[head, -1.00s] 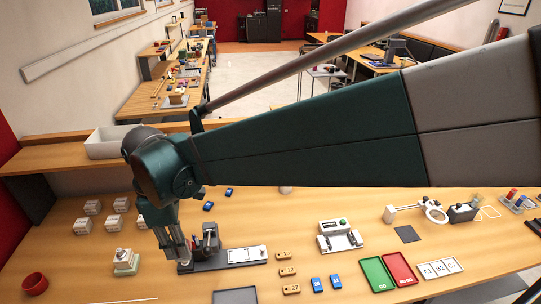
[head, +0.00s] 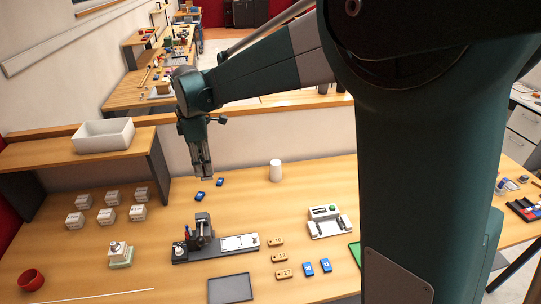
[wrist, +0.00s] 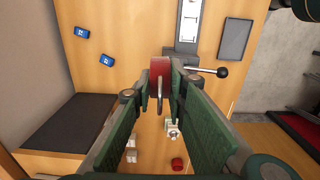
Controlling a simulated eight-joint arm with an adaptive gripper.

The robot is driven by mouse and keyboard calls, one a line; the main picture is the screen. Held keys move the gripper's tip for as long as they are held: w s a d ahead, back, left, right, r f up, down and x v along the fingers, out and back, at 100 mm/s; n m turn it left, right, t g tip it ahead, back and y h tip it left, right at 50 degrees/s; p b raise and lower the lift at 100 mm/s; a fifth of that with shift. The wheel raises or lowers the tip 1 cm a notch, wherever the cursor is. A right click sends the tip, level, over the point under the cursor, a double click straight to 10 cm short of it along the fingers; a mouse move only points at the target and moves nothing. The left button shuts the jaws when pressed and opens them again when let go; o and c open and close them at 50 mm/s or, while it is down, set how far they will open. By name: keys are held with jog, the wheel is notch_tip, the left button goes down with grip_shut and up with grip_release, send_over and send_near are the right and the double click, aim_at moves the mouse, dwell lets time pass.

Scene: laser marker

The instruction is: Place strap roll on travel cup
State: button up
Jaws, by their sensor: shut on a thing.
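My gripper (head: 204,176) is raised above the bench, behind the laser marker. In the wrist view its fingers (wrist: 160,88) are shut on a dark red round thing (wrist: 160,70), seen edge-on, which I take for the strap roll. The fingers hide part of it, and it cannot be made out clearly in the head view. A plain white upright cylinder (head: 275,171), probably the travel cup, stands at the back of the bench, right of my gripper and apart from it. I do not see it in the wrist view.
The laser marker (head: 240,243) stands below my gripper; its ball-ended lever (wrist: 222,72) shows in the wrist view. Two blue tags (head: 200,196) lie behind it. A white bin (head: 103,136) sits on the left shelf. Bench around the white cylinder is clear.

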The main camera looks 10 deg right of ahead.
jog(key=w+d+p, duration=0.1)
jog(key=w+d, duration=0.8)
jog(key=w, duration=0.3)
jog(key=p, duration=0.2)
send_over(275, 162)
notch_tip(275, 162, down, 7)
jog(key=shift+s+f, duration=0.15)
jog(key=shift+f, duration=0.35)
jog(key=shift+f, duration=0.1)
jog(key=shift+f, duration=3)
jog(key=shift+f, duration=1.9)
jog(key=shift+f, duration=0.2)
